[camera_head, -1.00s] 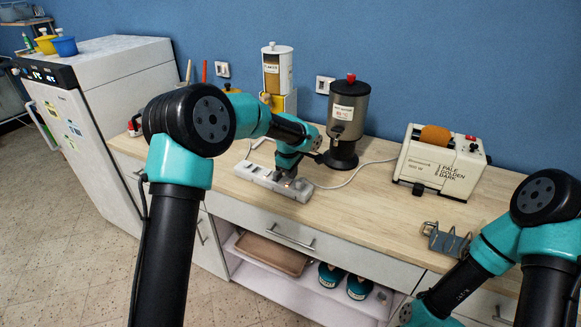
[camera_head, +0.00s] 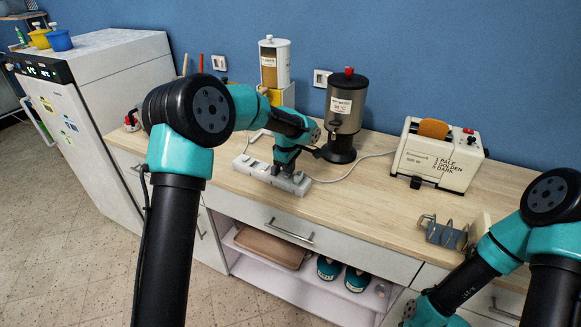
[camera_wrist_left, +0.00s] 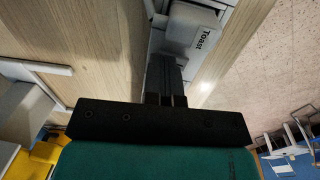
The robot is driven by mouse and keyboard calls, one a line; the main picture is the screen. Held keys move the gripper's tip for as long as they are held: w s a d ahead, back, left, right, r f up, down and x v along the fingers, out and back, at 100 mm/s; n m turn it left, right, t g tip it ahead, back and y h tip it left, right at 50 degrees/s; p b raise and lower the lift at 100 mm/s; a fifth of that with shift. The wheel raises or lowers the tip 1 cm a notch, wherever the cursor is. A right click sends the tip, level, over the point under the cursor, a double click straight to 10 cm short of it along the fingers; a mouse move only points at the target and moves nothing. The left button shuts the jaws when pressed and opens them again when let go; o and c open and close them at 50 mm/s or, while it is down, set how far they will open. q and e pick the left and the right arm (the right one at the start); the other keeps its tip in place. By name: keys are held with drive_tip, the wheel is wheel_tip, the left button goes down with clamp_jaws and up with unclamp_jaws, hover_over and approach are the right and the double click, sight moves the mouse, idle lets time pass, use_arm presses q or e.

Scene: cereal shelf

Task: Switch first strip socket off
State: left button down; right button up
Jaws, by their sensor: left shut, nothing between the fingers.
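The white power strip (camera_head: 243,162) lies on the wooden counter, left of the dark dispenser. My left gripper (camera_head: 280,171) points down at the strip's right half, and its fingers hide part of it. In the left wrist view the fingers (camera_wrist_left: 167,75) are shut and empty, with their tips at the strip. There the strip (camera_wrist_left: 180,12) carries a label reading "Toast" beside a pale block. I cannot tell whether the fingertips touch a switch, and no lit switch shows.
A dark dispenser (camera_head: 346,112) stands just behind my left gripper. A white cable (camera_head: 350,172) runs from the strip towards the toaster (camera_head: 438,155). A metal rack (camera_head: 443,233) sits near the front right edge. The middle counter is clear.

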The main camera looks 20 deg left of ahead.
use_arm(q)
drive_tip(key=shift+s+a+r, duration=0.1)
drive_tip(key=shift+s+r, duration=0.1)
drive_tip(key=shift+s, duration=0.35)
wheel_tip(320, 180, up, 14)
drive_tip(key=w, duration=0.2)
drive_tip(key=shift+d, duration=0.25)
drive_tip(key=shift+a, duration=0.15)
idle(0.3)
